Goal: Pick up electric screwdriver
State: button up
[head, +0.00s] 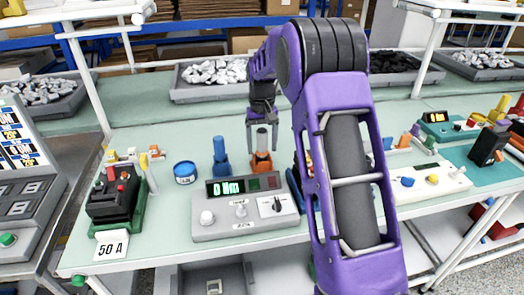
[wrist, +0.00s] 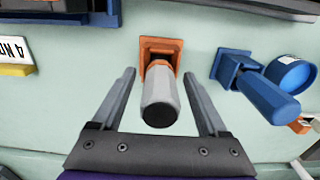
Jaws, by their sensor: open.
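A grey cylindrical tool, seemingly an electric screwdriver (head: 262,141), stands in an orange holder (head: 262,164) on the bench behind the torque tester. In the wrist view the grey tool (wrist: 160,97) lies between the two fingers, its dark round end towards the camera, with the orange holder (wrist: 152,46) behind it. A similar blue tool (head: 219,150) stands to its left in a blue holder; it shows at the right of the wrist view (wrist: 268,96). My gripper (head: 262,136) is open around the grey tool, with visible gaps on both sides in the wrist view.
The torque tester (head: 245,213), reading "0 Nm", stands in front of the holders. A blue round tin (head: 185,173) and a black-and-green breaker fixture (head: 115,200) stand to the left. A grey bin of pale parts (head: 213,80) is behind.

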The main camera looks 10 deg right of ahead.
jog(key=shift+f, duration=0.15)
grip_shut()
dwell(0.4)
